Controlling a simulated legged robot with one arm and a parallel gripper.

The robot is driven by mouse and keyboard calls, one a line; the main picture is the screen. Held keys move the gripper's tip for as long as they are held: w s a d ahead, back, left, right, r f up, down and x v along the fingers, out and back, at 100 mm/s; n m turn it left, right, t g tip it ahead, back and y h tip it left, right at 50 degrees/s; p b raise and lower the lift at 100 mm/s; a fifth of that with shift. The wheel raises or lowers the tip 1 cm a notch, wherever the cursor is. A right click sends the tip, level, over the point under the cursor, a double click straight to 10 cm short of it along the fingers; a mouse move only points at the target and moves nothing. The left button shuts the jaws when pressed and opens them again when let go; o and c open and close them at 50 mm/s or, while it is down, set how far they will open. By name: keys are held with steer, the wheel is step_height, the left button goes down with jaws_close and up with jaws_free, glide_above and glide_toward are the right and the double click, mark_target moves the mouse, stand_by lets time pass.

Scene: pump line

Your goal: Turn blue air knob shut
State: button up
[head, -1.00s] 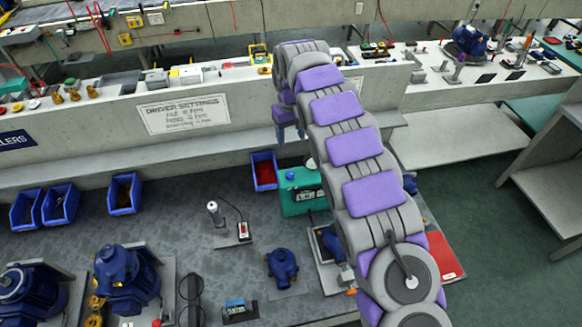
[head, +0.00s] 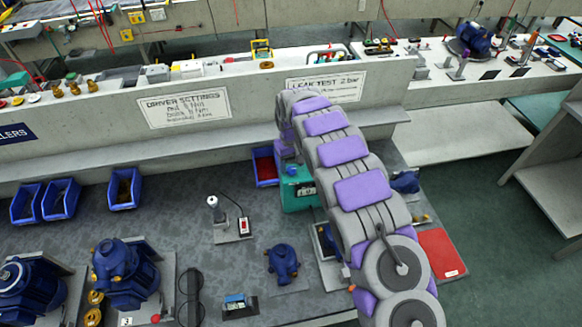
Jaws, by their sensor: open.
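The blue air knob (head: 291,171) is on top of the teal box (head: 290,201), towards the back of the bench. My arm comes in from the lower right and covers the right part of the box. My gripper (head: 288,163) points down at the knob, open and very close to it. The fingertips are small and partly hidden, so I cannot tell whether they touch the knob or sit around it.
A blue bin with red parts (head: 265,169) stands just left of the teal box. A blue pump (head: 283,262) lies in front, and a red tray (head: 441,253) is at the right. A concrete ledge (head: 200,145) runs behind.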

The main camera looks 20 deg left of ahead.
steer(key=shift+f, duration=1.05)
steer(key=shift+c, duration=0.3)
steer(key=c, duration=1)
